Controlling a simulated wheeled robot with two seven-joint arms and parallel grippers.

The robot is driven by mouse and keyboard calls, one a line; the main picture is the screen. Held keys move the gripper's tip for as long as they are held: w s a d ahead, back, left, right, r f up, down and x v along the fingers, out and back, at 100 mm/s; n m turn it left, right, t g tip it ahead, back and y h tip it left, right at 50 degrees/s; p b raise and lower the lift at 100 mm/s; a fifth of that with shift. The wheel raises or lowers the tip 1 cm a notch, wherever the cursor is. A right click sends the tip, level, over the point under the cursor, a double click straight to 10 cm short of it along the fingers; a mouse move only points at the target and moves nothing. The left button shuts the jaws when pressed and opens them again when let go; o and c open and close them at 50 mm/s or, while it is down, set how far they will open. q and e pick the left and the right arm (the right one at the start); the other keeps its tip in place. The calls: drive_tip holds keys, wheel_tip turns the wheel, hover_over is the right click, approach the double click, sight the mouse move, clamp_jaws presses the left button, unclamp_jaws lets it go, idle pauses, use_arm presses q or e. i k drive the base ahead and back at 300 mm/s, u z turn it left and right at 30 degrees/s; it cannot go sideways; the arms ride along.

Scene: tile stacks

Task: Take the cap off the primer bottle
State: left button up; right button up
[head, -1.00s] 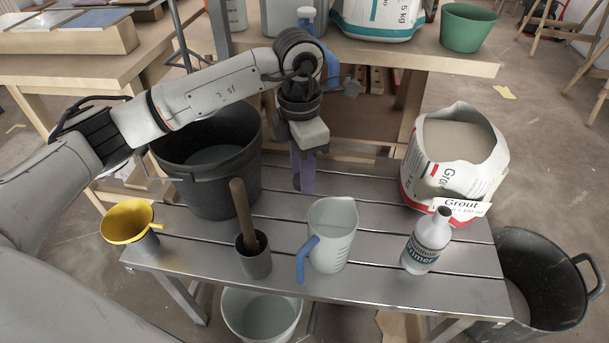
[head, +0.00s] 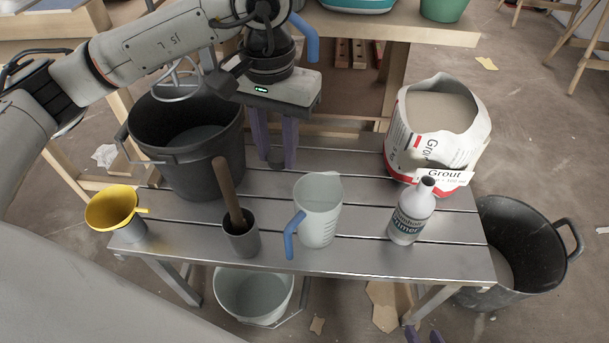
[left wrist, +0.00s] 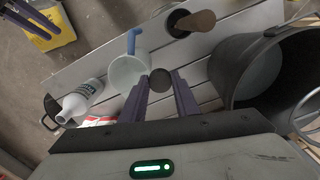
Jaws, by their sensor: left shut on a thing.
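The primer bottle (head: 410,216) is white with a dark label band and stands upright at the right of the slatted metal bench (head: 355,262). Its neck shows no cap. The bottle also shows in the left wrist view (left wrist: 86,92). My left gripper (head: 276,164) is above the bench's back part, left of and apart from the bottle. It is shut on a small dark round cap (left wrist: 161,80), held between its purple fingertips. My right gripper (head: 424,337) shows only its purple fingertips at the bottom edge, spread apart and empty.
A clear jug (head: 319,210) with a blue handle, a grey cup (head: 241,240) with a wooden-handled tool, and a yellow funnel (head: 110,207) line the front. A black bucket (head: 190,150) stands back left. A grout bag (head: 434,125) stands behind the bottle.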

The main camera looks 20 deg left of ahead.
sight(416, 204)
drive_tip(key=z, duration=1.25)
drive_tip(key=k, duration=1.2)
drive_tip(key=u, duration=0.6)
drive_tip(key=i, duration=1)
